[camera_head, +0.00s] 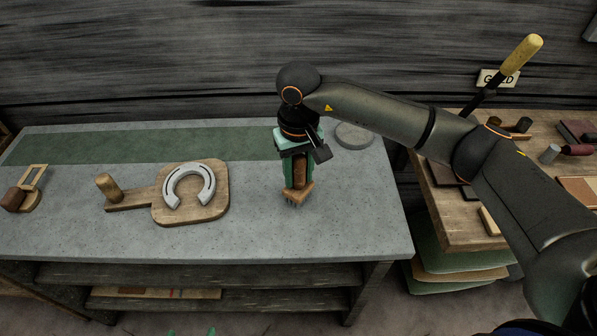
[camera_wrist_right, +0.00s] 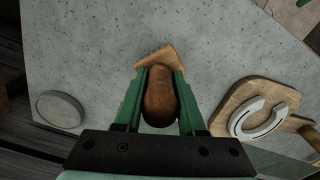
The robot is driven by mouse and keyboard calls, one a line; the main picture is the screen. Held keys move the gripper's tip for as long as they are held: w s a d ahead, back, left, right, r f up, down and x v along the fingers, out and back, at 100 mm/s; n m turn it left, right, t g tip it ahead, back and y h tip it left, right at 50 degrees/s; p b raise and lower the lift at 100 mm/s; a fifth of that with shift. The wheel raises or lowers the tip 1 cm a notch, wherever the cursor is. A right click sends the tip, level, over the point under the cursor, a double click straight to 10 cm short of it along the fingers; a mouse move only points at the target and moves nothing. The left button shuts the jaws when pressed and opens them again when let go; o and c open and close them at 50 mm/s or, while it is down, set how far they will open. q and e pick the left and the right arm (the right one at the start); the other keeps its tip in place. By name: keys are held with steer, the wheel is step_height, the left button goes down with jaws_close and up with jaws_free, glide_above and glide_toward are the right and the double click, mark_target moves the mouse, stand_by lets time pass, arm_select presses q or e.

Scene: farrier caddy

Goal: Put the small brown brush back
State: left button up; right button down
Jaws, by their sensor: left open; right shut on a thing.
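The small brown brush (camera_head: 298,192) has a rounded brown handle and a lighter wooden head with bristles pointing down. My right gripper (camera_head: 298,178) is shut on its handle over the right part of the grey table (camera_head: 250,235). I cannot tell whether the bristles touch the tabletop. In the right wrist view the brush handle (camera_wrist_right: 160,98) sits between the green fingers, with part of the head beyond them. Only green fingertips of my left gripper (camera_head: 185,333) show at the bottom edge of the head view, apart and empty.
A horseshoe (camera_head: 188,170) lies on a wooden board (camera_head: 215,207) with an upright peg. A round grey disc (camera_head: 354,136) lies at the back right. A wooden stand (camera_head: 35,180) is at far left. A wooden side table (camera_head: 455,225) with tools stands right, near a yellow-handled tool (camera_head: 522,54).

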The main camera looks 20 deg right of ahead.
steer(key=shift+f+b, duration=0.5)
steer(key=shift+f, duration=0.05)
steer(key=shift+c, duration=2.1)
jaws_free()
step_height(320, 180, up, 13)
steer(key=shift+f+b, duration=0.2)
steer(key=shift+b, duration=0.1)
